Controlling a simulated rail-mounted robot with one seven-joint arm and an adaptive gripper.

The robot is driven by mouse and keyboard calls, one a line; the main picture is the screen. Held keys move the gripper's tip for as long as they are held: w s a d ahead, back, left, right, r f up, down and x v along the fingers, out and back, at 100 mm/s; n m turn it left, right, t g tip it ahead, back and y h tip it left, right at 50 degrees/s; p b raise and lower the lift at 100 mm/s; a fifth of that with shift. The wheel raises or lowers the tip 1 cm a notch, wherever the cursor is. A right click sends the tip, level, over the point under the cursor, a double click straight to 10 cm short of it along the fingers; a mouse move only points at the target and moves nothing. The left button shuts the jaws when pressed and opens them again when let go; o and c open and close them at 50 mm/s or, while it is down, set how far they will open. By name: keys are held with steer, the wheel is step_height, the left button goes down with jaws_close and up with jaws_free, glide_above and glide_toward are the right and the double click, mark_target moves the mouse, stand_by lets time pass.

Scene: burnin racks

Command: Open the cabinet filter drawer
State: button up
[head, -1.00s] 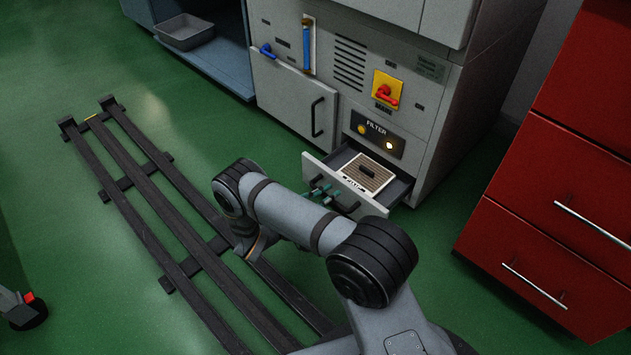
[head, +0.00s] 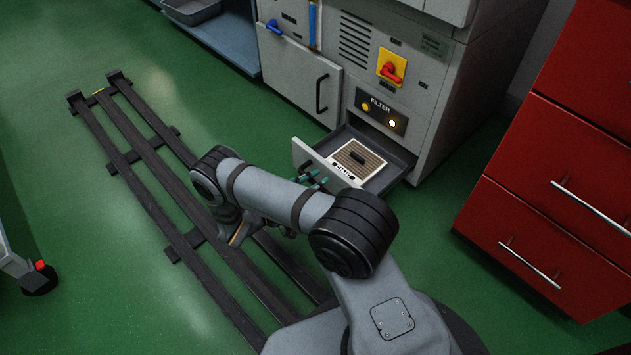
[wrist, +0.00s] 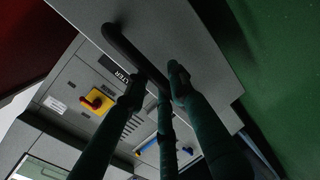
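The filter drawer (head: 303,154) stands pulled out of the grey cabinet (head: 418,130), below the FILTER label. A beige ribbed filter (head: 357,159) with a dark grip lies inside it. In the wrist view the drawer's light grey front (wrist: 190,35) is close, with its black bar handle (wrist: 124,47). My gripper (head: 315,181) is at the drawer front. Its dark green fingers (wrist: 156,88) lie on both sides of the handle's near end and look closed on it. My arm hides part of the drawer front in the head view.
A red drawer cabinet (head: 540,200) stands at the right. A black floor rail (head: 160,190) runs at the left. The cabinet door (head: 300,82) beside the drawer is closed. A red switch on a yellow plate (head: 391,67) sits above.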

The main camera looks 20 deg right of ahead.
steer(key=shift+o, duration=1.4)
steer(key=shift+a, duration=0.1)
steer(key=v, duration=1.1)
steer(key=shift+s+a, duration=0.2)
steer(key=shift+a, duration=0.15)
steer(key=shift+r, duration=0.1)
steer(key=x, duration=1.2)
steer(key=shift+d, duration=0.15)
steer(key=shift+w, duration=0.1)
steer(key=shift+d, duration=0.25)
steer(key=shift+r, duration=0.1)
